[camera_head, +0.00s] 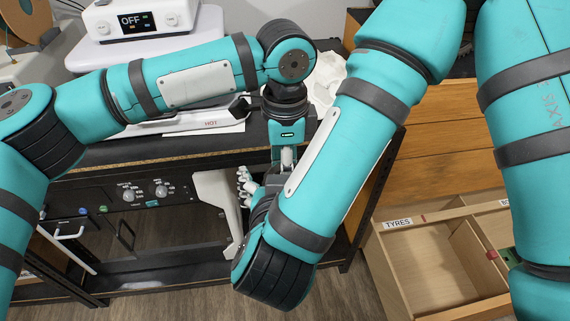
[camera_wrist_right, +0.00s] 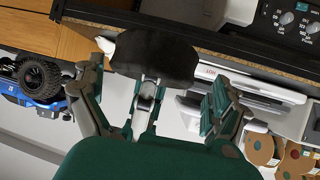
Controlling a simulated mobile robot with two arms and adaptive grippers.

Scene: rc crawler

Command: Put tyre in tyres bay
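The bay labelled TYRES (camera_head: 432,270) is a wooden drawer compartment at lower right in the head view; its visible floor is bare. My left gripper (camera_head: 287,157) points down over the worktop edge, partly hidden by my right arm; its opening does not show. My right gripper's silver fingers (camera_head: 244,185) show beside my right wrist, left of the drawer. In the right wrist view its fingers (camera_wrist_right: 155,85) spread around a dark rounded object (camera_wrist_right: 153,58), possibly a tyre; contact is unclear. A black knobbly tyre (camera_wrist_right: 38,78) is on a blue vehicle (camera_wrist_right: 52,105) at the left.
The dark worktop (camera_head: 150,150) has a control panel (camera_head: 145,195) below it and a mat marked HOT (camera_head: 210,124) on it. A white device reading OFF (camera_head: 140,20) stands behind. The drawer's dividers (camera_head: 470,250) rise beside the tyres bay. Spools (camera_wrist_right: 295,160) show in the wrist view.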

